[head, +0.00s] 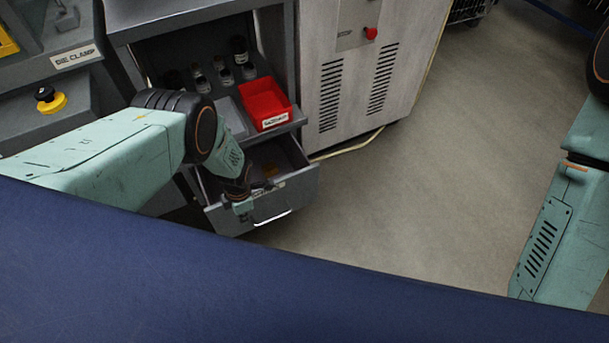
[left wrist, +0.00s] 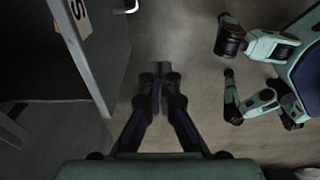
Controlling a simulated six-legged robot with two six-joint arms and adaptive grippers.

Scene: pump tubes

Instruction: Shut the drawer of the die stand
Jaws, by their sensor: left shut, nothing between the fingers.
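The die stand (head: 205,20) is the grey cabinet at upper left in the head view. Its drawer (head: 300,185), below the shelf with the red bin, is pulled out, and its open top shows a small brownish item inside. The drawer front has a pale bar handle (head: 272,218). The front and handle also show at upper left in the left wrist view (left wrist: 98,60). My left gripper (head: 243,210) points down at the left part of the drawer front. In the left wrist view its fingers (left wrist: 157,78) are together and empty, with floor showing between them and the front. My right gripper is out of view.
A red bin (head: 264,102) and several dark bottles (head: 222,72) stand on the shelf above the drawer. A light cabinet (head: 350,75) with vents and a red knob stands to the right, with a pale cable at its foot. The floor (head: 430,170) ahead is clear.

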